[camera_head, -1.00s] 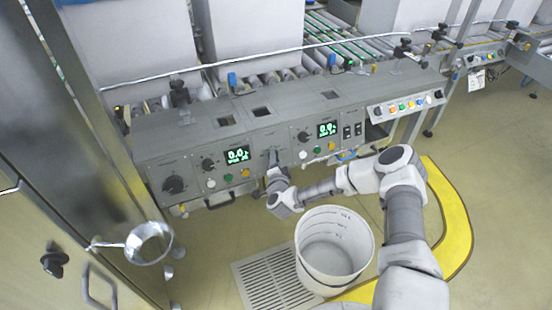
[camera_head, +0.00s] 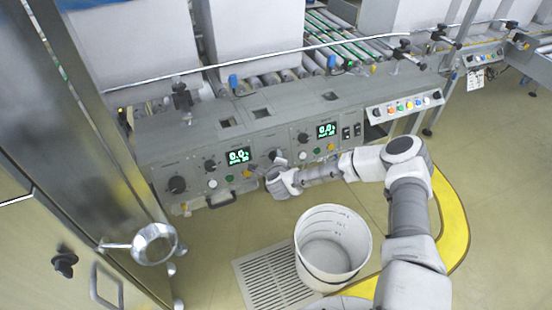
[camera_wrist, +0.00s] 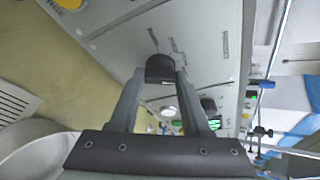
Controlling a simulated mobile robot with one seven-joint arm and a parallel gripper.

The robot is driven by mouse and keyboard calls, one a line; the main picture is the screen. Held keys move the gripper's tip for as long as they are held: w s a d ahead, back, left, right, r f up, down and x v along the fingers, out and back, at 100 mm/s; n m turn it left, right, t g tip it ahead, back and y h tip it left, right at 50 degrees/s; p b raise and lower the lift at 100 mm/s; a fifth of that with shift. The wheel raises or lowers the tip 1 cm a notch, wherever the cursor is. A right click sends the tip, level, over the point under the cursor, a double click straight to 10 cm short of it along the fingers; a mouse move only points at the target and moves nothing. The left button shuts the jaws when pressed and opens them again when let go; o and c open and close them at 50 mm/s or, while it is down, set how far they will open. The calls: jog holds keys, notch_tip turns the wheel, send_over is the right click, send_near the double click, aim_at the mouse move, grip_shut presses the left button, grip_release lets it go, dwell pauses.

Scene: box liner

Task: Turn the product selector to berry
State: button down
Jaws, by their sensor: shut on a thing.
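A dark selector knob (camera_wrist: 160,68) sits on the grey panel in the wrist view. Small labels stand around it, too blurred to read. My gripper (camera_wrist: 161,76) is shut on this knob, with one finger on each side of it. In the head view my gripper (camera_head: 272,161) reaches the front of the grey control panel (camera_head: 165,150), between the two green displays. My wrist and fingers largely hide the knob there, and where it points cannot be told.
Other dark knobs (camera_head: 177,185), a left display (camera_head: 239,156), a right display (camera_head: 327,130) and several coloured buttons are close by on the panel. A white bucket (camera_head: 308,222) stands on the floor below my arm. A metal funnel (camera_head: 154,244) is at left.

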jog(key=shift+m, duration=0.4)
dwell(0.3)
jog(key=shift+c, duration=1.8)
grip_release()
jog(key=p+v, duration=0.4)
jog(key=v, duration=1.3)
jog(key=shift+r+p, duration=0.3)
jog(key=shift+r, duration=0.1)
jog(key=shift+d, duration=0.15)
